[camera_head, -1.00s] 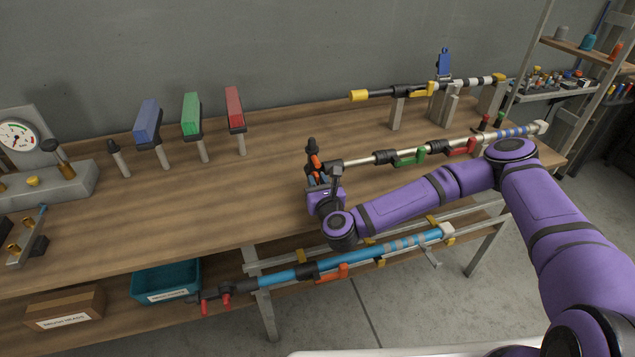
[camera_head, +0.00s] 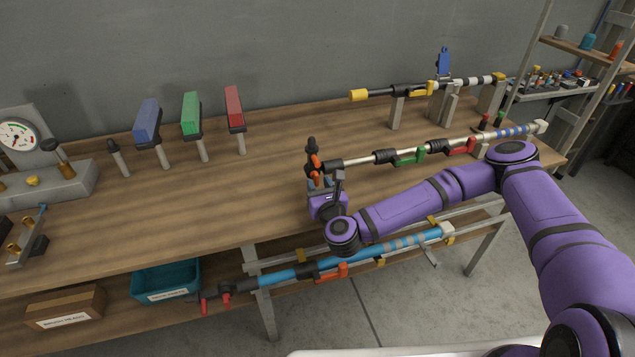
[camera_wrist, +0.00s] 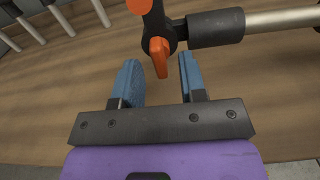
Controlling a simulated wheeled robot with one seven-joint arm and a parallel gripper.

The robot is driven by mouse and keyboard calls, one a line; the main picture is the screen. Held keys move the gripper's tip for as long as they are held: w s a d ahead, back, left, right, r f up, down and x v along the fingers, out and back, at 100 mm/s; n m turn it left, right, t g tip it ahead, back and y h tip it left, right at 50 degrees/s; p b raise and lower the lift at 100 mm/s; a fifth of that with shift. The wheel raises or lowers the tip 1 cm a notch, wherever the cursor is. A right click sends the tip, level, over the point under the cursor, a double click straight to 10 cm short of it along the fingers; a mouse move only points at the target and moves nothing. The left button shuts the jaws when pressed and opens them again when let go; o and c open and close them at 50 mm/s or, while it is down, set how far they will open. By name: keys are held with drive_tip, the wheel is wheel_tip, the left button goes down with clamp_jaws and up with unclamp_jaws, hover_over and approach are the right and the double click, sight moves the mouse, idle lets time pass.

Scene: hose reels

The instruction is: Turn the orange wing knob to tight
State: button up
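The orange wing knob (camera_wrist: 159,56) sits on the black joint at the end of a pole; its two orange wings also show in the head view (camera_head: 315,159). My gripper (camera_wrist: 158,76) is open, with blue finger pads on either side of the lower wing. In the wrist view the wing's lower end lies between the fingertips, with a gap to each finger; I cannot tell how deep it is. In the head view my gripper (camera_head: 321,186) is just below the knob. The black joint (camera_wrist: 210,28) carries a grey pole to the right.
The pole (camera_head: 440,147) with green and red clamps runs right above the bench (camera_head: 220,200). A yellow-tipped pole (camera_head: 380,93) lies behind. Blue, green and red brush heads (camera_head: 190,113) stand at the back left. A blue pole (camera_head: 350,262) hangs below the bench edge.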

drive_tip(key=v, duration=0.9)
drive_tip(key=shift+s+r, duration=0.1)
